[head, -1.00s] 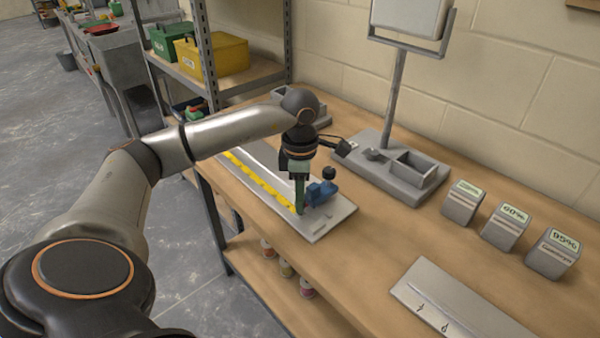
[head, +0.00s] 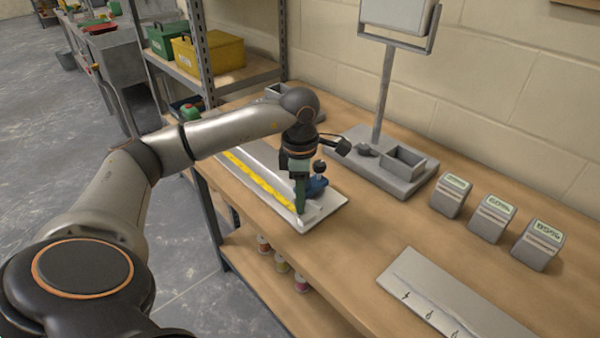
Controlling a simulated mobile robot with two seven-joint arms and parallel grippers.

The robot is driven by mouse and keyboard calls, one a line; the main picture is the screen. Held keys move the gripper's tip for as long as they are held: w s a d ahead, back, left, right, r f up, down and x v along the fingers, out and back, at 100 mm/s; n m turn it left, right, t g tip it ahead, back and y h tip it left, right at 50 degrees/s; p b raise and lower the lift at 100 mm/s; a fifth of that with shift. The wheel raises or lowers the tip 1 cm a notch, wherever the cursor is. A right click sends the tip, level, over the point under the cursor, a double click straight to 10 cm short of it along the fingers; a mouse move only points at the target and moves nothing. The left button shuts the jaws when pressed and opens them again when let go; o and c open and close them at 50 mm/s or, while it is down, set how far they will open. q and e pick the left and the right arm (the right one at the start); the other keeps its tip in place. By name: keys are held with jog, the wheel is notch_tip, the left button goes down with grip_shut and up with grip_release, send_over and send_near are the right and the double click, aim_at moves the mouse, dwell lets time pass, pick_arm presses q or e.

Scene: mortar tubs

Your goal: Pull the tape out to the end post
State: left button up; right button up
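The yellow tape (head: 256,180) lies stretched along a pale grey board (head: 325,214) on the wooden bench. Its near end meets the green fingers of my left gripper (head: 301,208). The fingers look closed together on the tape end, close to the board's near end and pointing down. A blue piece with a black knob (head: 317,187) stands on the board just right of the fingers and is partly hidden by them. I cannot tell a separate end post apart there. The tape's far end is hidden behind my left arm. My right gripper is not in view.
A grey stand with a tray (head: 400,178) is behind, to the right. Three grey blocks with labels (head: 492,219) stand further right. A flat marked plate (head: 440,300) lies at the front right. Metal shelving with a yellow box (head: 208,57) is at the back left.

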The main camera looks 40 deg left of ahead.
pick_arm(q)
jog(key=shift+o, duration=0.4)
notch_tip(320, 180, up, 12)
jog(key=p, duration=0.1)
jog(key=shift+r, duration=0.25)
jog(key=shift+s, duration=0.1)
dwell(0.5)
